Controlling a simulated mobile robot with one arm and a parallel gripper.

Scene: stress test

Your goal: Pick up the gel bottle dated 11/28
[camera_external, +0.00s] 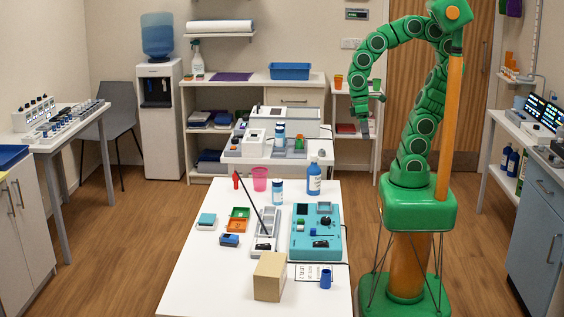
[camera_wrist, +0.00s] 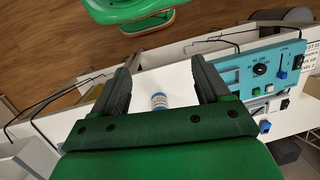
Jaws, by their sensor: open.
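I cannot read the date on any bottle. A blue bottle with a white label (camera_external: 314,178) stands upright on the near white table. A smaller white bottle with a blue cap (camera_external: 277,192) stands left of it, and a similar bottle (camera_external: 280,132) stands on the table behind. My gripper (camera_external: 361,128) hangs pointing down, raised right of the tables. In the wrist view, my gripper (camera_wrist: 160,68) is open and empty. A small white and blue bottle (camera_wrist: 160,101) shows between its fingers, apparently beyond them; I cannot tell which bottle it is.
The near table (camera_external: 215,262) carries a teal device panel (camera_external: 301,246), a tan box (camera_external: 269,277), a pink cup (camera_external: 260,179), a thin dark rod (camera_external: 252,207) and a blue cylinder (camera_external: 326,279). The table's front left is clear.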

